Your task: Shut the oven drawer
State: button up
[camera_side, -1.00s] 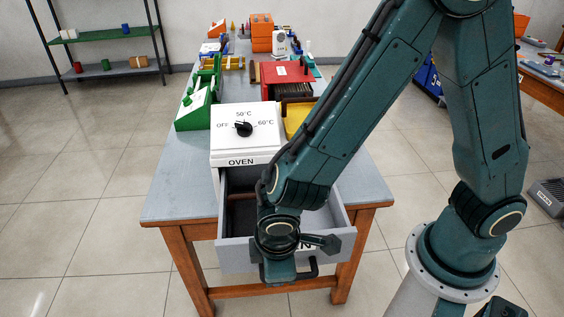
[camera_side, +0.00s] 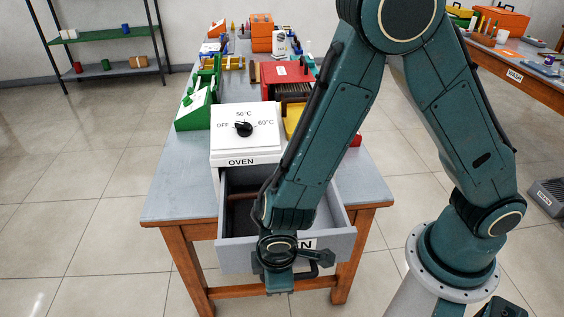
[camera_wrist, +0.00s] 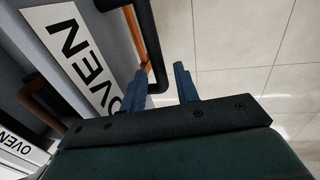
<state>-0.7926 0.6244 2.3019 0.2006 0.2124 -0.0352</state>
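The oven (camera_side: 245,143) is a white box with a dial on the table. Its grey drawer (camera_side: 338,240) sticks far out below it, open at the top, with a dark rod-like thing inside. The drawer's black handle (camera_side: 325,268) shows partly behind my wrist; the handle (camera_wrist: 148,40) is clearer in the wrist view, beside the OVEN label. My gripper (camera_wrist: 162,84) is open, with two blue fingers apart. The handle's lower bend shows between them, near the left finger; I cannot tell whether they touch. In the side view my gripper hangs low at the drawer's front, its fingertips hidden.
The table (camera_side: 170,190) also carries a green stand (camera_side: 195,110), a red box (camera_side: 285,75) and a yellow tray (camera_side: 292,118) near the oven. The tiled floor in front of the drawer is clear. A shelf (camera_side: 105,70) stands far left.

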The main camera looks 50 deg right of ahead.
grip_shut()
jog(key=w+d, duration=1.5)
jog(key=shift+w+d, duration=0.25)
jog(key=shift+o, duration=1.1)
grip_release()
jog(key=shift+s+a, duration=0.1)
jog(key=shift+r, duration=0.1)
notch_tip(320, 180, up, 13)
jog(key=s+a, duration=0.2)
jog(key=shift+r, duration=0.2)
